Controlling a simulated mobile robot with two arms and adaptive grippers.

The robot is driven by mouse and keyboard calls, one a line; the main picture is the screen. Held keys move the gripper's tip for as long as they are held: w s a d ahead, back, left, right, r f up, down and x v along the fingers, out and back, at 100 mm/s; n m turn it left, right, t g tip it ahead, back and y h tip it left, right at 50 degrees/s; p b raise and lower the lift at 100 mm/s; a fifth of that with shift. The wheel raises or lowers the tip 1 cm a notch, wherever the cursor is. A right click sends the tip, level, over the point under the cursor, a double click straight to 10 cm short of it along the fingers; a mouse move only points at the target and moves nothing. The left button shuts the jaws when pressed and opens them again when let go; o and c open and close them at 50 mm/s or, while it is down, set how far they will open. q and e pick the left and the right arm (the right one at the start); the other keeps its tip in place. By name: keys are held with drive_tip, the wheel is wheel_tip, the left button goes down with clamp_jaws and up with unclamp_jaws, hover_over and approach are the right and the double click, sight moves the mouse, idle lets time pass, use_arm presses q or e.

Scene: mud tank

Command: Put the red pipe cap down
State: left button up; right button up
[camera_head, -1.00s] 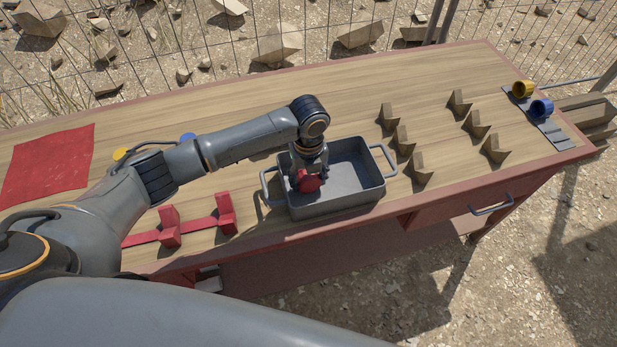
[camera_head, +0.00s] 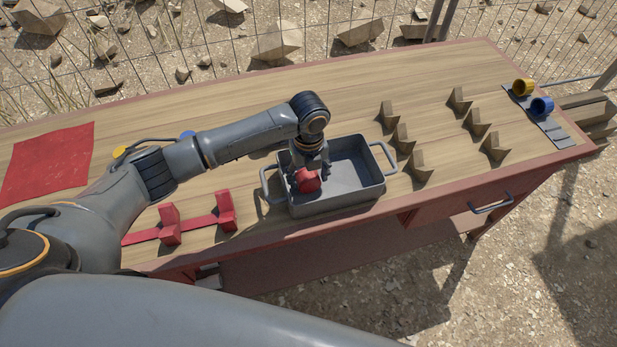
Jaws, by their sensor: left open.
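The red pipe cap (camera_head: 308,181) is in the left part of the grey metal tray (camera_head: 346,207), low inside it. My left gripper (camera_head: 309,172) points down into the tray, directly at the cap. Its fingers are open and partly hide the cap. I cannot tell whether a finger still touches it, or how the cap's underside meets the tray floor. My right gripper is not in view.
A red two-post rack (camera_head: 170,227) stands left of the tray. Several wooden V-blocks (camera_head: 403,140) stand to its right. A yellow cap (camera_head: 523,88) and a blue cap (camera_head: 541,107) sit on a grey strip at the right end. A red cloth (camera_head: 48,165) lies at left.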

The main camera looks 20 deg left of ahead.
sight(309, 175)
use_arm(q)
wheel_tip(309, 175, up, 12)
drive_tip(key=b, duration=0.1)
drive_tip(key=shift+f, duration=0.15)
idle(0.5)
